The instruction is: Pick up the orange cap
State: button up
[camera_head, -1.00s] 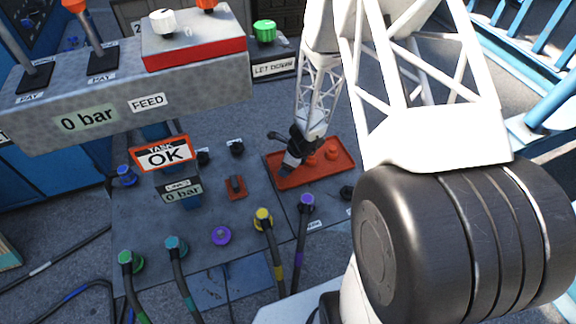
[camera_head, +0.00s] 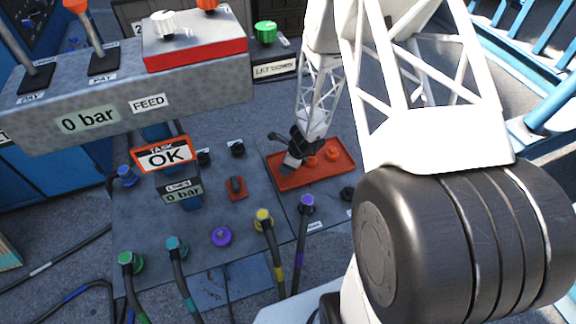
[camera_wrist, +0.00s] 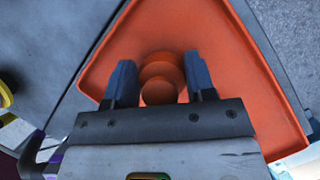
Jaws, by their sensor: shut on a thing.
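The orange cap (camera_wrist: 160,92) is round and stepped in the wrist view, and sits between the two dark fingers of my gripper (camera_wrist: 160,73). The gripper is shut on it. Below it is the orange-red tray (camera_wrist: 245,85), with the cap close to its floor; I cannot tell if they touch. In the head view my gripper (camera_head: 288,168) is low over the left part of the tray (camera_head: 345,170) and hides the held cap. Two more orange caps (camera_head: 311,161) and (camera_head: 332,154) are in the tray to the right of it.
Upright hose fittings with a yellow top (camera_head: 264,215) and a purple top (camera_head: 307,202) stand in front of the tray. A grey console (camera_head: 190,95) rises at upper left.

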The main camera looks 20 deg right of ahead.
jog(key=shift+r, duration=0.15)
jog(key=shift+r, duration=1.6)
jog(key=s+d, duration=0.3)
jog(key=d, duration=0.2)
jog(key=s+d, duration=0.7)
jog(key=d, duration=0.2)
jog(key=shift+s+d, duration=0.3)
jog(key=shift+a, duration=0.1)
